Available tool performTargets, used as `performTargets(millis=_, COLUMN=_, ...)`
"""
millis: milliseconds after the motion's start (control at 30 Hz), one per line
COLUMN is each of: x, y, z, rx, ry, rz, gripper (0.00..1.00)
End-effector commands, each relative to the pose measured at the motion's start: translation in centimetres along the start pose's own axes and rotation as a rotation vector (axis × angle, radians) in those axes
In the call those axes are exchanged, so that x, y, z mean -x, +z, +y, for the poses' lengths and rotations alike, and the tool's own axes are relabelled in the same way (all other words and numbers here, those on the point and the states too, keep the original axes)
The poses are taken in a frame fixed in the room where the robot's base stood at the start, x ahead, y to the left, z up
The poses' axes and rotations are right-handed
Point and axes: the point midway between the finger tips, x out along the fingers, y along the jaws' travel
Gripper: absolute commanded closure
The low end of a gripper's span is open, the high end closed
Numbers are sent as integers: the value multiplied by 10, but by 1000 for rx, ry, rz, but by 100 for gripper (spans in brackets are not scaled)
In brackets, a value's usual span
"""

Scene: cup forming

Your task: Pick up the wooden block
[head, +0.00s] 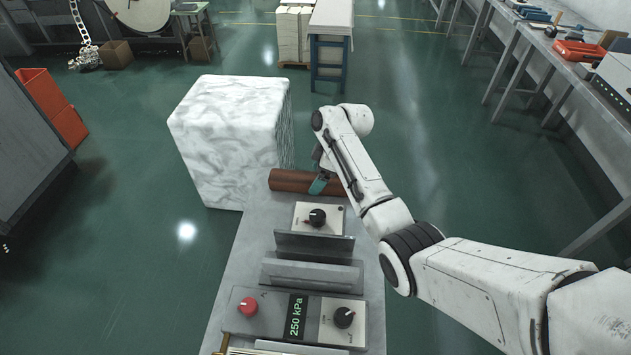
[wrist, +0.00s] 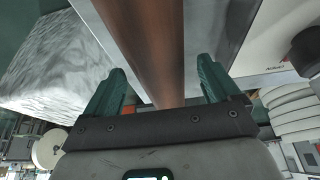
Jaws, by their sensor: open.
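The wooden block looks like a long reddish-brown bar (head: 290,180), lying crosswise at the far end of the grey bench. In the wrist view the bar (wrist: 150,40) runs down the middle of the picture, between the two fingers. My gripper (head: 319,184) is at the bar, with a teal finger showing in front of it. In the wrist view my gripper (wrist: 160,85) is open, its teal fingers apart on either side of the bar with gaps visible. My arm hides part of the bar's right end in the head view.
A large white marbled block (head: 230,135) stands just left of the bar. On the bench (head: 248,250), nearer me, are a knob box (head: 317,217), upright grey plates (head: 313,248) and a panel (head: 296,318) reading 250 kPa.

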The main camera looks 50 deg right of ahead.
Motion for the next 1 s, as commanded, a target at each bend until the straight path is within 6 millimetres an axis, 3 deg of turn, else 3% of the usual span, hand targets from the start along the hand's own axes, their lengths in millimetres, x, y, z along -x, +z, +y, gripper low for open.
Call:
performTargets(millis=133, x=-15, y=0, z=0, rx=0, ry=0, rz=-1, gripper=11)
performTargets(millis=400, x=-19, y=0, z=0, rx=0, ry=1, rz=0, gripper=11)
performTargets(millis=1000, x=-18, y=0, z=0, rx=0, ry=1, rz=0, gripper=67)
